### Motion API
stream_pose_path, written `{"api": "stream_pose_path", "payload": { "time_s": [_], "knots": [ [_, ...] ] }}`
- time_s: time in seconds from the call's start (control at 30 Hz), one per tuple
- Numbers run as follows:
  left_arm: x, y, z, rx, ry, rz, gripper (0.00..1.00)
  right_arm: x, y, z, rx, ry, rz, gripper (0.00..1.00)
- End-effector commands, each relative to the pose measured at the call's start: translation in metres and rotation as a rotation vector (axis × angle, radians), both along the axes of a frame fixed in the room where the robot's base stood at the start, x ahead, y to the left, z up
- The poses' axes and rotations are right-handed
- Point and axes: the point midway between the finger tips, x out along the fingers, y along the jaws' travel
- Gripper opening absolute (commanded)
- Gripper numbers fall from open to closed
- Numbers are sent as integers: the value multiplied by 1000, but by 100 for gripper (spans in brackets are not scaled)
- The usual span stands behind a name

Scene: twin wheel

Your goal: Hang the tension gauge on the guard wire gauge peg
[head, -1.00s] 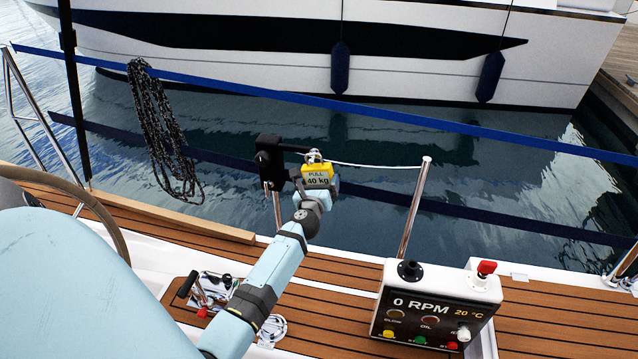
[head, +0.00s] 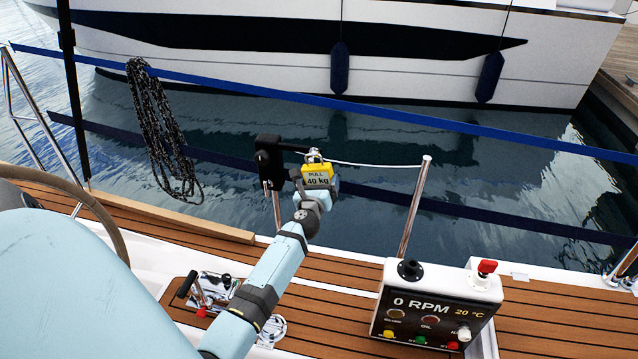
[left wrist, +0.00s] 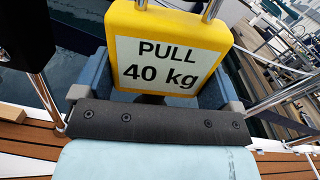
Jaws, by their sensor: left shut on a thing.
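The tension gauge (head: 317,176) is a yellow block with a pale label reading "PULL 40 kg" and a metal shackle on top. My left gripper (head: 316,190) is shut on it and holds it upright. The gauge also fills the upper middle of the left wrist view (left wrist: 167,50), between the gripper's fingers (left wrist: 155,95). The black guard wire bracket (head: 268,160) stands on a post just left of the gauge, and its dark peg runs right toward the shackle. Whether the shackle is around the peg or in front of it, I cannot tell. My right gripper is not in view.
A thin white guard wire (head: 375,164) runs right to a steel stanchion (head: 414,205). A control box (head: 433,306) stands on the teak deck at lower right. A coiled rope (head: 165,135) hangs at left. Water and a white boat lie beyond.

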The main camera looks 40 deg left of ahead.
Motion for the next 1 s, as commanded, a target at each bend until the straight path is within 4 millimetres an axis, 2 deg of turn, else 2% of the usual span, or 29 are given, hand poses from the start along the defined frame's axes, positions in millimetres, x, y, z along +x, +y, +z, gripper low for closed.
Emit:
{"api": "stream_pose_path", "payload": {
  "time_s": [0.07,0.1,0.37,0.47,0.57,0.8,1.0],
  "knots": [
    [0,0,-1,0,-1,0,41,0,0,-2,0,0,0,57],
    [0,0,0,0,-1,0,99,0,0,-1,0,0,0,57],
    [-1,-1,-2,0,1,0,100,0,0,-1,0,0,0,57],
    [-7,-4,-2,-1,2,0,100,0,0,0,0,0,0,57],
    [-21,-12,-2,-2,1,0,100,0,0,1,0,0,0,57],
    [-67,-37,-3,-2,1,0,100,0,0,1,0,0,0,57],
    [-95,-52,-2,-1,0,0,100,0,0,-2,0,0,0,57]
  ]
}}
